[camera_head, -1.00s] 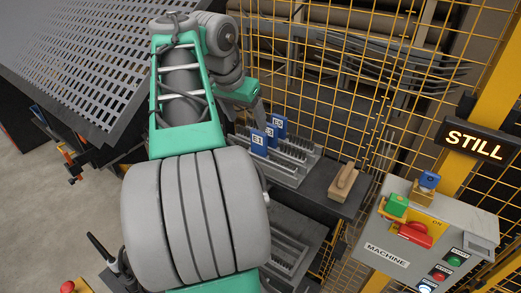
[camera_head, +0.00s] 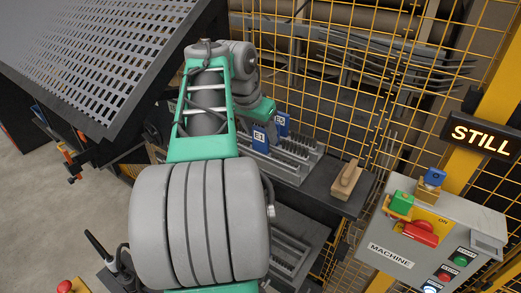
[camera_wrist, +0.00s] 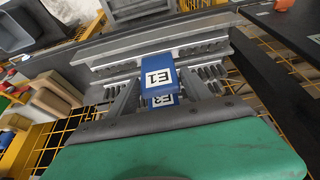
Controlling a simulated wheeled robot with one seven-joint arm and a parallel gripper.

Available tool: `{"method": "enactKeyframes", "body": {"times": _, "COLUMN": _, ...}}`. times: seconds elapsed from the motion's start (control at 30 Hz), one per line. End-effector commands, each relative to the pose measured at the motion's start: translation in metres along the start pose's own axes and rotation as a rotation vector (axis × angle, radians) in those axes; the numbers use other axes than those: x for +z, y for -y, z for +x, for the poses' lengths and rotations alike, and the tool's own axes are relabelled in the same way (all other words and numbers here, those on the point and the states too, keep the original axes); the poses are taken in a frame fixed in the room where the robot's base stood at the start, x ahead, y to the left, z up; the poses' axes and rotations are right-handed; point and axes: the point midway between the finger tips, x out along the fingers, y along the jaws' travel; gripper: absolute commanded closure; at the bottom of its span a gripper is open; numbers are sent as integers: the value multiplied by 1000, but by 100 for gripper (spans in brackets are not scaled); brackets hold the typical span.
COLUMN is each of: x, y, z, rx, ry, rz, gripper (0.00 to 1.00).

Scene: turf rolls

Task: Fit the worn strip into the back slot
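A blue tag marked E1 (camera_head: 262,139) stands on the toothed grey rack (camera_head: 288,157), with a second blue tag (camera_head: 281,124), seemingly E5, behind it. In the wrist view the E1 tag (camera_wrist: 158,78) shows large, with another blue tag (camera_wrist: 163,101) just below it, perhaps E3. My gripper (camera_wrist: 160,88) is over the rack, its grey fingers apart on either side of the tags. I see no clear contact with a tag. In the head view my arm hides the fingertips and part of the rack. Which strip is worn I cannot tell.
A wooden block with a handle (camera_head: 346,178) lies on the dark bench right of the rack. Yellow mesh fencing (camera_head: 345,80) stands behind. A grey machine box (camera_head: 430,240) with buttons is at right, below a lit STILL sign (camera_head: 481,138). A perforated panel (camera_head: 110,50) is at left.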

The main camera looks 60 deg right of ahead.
Motion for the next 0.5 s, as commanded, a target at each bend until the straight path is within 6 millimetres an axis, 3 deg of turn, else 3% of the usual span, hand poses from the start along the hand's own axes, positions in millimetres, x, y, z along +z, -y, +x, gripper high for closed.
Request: {"method": "enactKeyframes", "body": {"times": 0.5, "x": 0, "y": 0, "z": 0, "rx": 0, "ry": 0, "rz": 0, "gripper": 86}}
